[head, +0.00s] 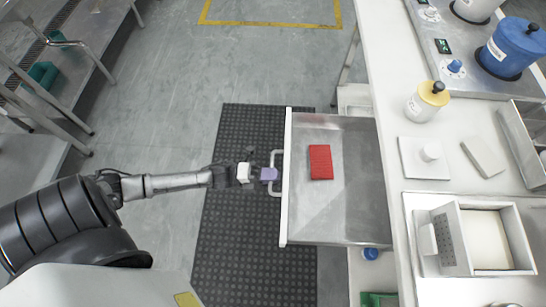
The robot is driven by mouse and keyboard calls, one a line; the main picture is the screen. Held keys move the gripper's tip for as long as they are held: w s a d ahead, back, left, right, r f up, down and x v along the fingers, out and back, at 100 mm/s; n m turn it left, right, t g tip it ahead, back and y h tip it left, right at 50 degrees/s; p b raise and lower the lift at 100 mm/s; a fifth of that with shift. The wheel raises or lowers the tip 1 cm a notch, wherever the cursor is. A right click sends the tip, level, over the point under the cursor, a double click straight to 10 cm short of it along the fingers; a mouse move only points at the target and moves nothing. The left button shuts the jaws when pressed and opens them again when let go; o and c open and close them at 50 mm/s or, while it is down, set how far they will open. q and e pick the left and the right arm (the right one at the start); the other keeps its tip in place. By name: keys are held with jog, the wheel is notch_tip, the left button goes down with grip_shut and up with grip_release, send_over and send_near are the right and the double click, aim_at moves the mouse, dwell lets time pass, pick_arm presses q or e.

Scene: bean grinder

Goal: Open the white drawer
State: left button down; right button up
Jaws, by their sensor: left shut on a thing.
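The white drawer (284,225) is pulled out from the white counter on the right, and its bare metal inside shows. Its grey bar handle (276,154) is on the left face of the white front. My left gripper (269,175) comes in from the left and is shut on the handle near its middle. The finger closest to the camera hides part of the grip. My right gripper is not in view.
A red block (320,162) lies inside the drawer. The counter (378,45) holds a yellow-lidded jar (426,101), a blue pot (511,48) and a white box (474,240). A dark mat (235,250) lies on the floor beneath. Metal shelving (85,45) stands at the left.

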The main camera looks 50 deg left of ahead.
pick_arm(q)
jog(key=c, duration=1.2)
grip_release()
jog(key=p+v, duration=0.2)
jog(key=v, duration=1.1)
jog(key=shift+s+a, duration=0.25)
jog(key=shift+a, duration=0.1)
